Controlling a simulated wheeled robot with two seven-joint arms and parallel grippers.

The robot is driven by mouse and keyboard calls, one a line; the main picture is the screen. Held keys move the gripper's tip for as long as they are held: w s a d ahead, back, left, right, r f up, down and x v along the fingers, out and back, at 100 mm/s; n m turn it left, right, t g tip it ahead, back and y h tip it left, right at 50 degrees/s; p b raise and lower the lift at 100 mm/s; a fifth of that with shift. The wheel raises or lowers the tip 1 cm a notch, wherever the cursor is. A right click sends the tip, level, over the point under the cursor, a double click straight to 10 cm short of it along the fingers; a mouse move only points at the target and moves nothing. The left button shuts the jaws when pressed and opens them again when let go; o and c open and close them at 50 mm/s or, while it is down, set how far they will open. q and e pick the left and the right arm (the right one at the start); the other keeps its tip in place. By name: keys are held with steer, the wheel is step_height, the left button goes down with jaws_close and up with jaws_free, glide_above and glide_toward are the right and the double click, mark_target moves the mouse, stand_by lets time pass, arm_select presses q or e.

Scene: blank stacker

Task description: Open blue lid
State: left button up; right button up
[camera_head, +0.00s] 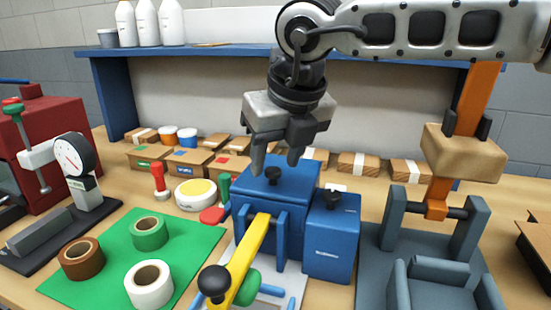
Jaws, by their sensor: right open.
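A blue box-shaped machine (268,228) stands near the middle of the workbench. Its blue lid (290,184) lies on top and looks shut, with a black knob (272,175) on it. A smaller blue box (331,240) with its own black knob (332,199) stands against its right side. My right gripper (274,168) points down over the lid. Its two fingers are apart, around or just above the knob; whether they touch it I cannot tell. A yellow lever (250,262) with a black ball end stands in front of the machine. My left gripper is not in view.
A green mat (190,245) with tape rolls (149,283) lies at front left. A dial gauge stand (82,170) is at left. A grey press (425,270) with a wooden mallet-like head (463,152) stands at right. Small boxes (187,162) line the back.

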steer(key=shift+w+a+f, duration=0.1)
steer(key=shift+w+f, duration=0.1)
steer(key=shift+f, duration=0.35)
jaws_close()
steer(key=shift+r, duration=0.1)
